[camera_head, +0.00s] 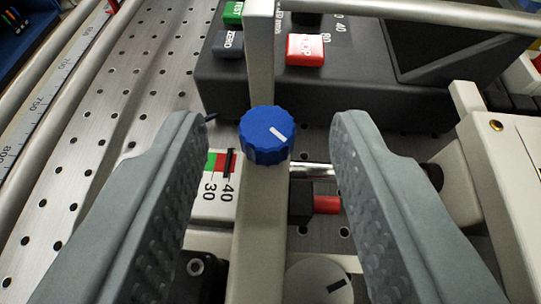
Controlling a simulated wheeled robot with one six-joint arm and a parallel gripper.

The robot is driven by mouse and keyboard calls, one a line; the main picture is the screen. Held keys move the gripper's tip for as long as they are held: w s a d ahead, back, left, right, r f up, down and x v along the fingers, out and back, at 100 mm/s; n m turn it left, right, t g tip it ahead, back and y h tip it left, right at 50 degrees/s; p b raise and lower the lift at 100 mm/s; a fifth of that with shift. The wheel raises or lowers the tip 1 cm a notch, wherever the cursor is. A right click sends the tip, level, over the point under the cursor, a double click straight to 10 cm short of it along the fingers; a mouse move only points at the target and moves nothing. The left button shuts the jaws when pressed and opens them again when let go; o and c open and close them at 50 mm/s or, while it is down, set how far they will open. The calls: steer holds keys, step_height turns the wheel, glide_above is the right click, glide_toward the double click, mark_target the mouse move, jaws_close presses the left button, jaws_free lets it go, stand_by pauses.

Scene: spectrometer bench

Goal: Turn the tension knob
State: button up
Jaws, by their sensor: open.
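The blue ribbed knob (267,136) with a white pointer mark sits on a pale upright post, near the middle of the view. Its mark points to the lower right. My gripper (267,125) is open, with one grey ridged finger on each side of the knob. Clear gaps show between the knob and both fingertips, so neither finger appears to touch it. A small scale (221,164) with green and red bands and the numbers 30 and 40 lies just left of the post. I cannot read a label naming the knob.
A dark control box (350,85) with a red button (305,49), a green button (233,12) and a ZERO button (228,45) stands behind. A pale dial (319,281) is below the knob, between the fingers. A metal rail (420,14) crosses the top. Perforated plate (120,105) lies left.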

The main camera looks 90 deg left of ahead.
steer(key=s+v, duration=0.1)
steer(key=v, duration=1.6)
steer(key=shift+w, duration=0.4)
steer(key=shift+s+d, duration=0.1)
steer(key=shift+d, duration=0.05)
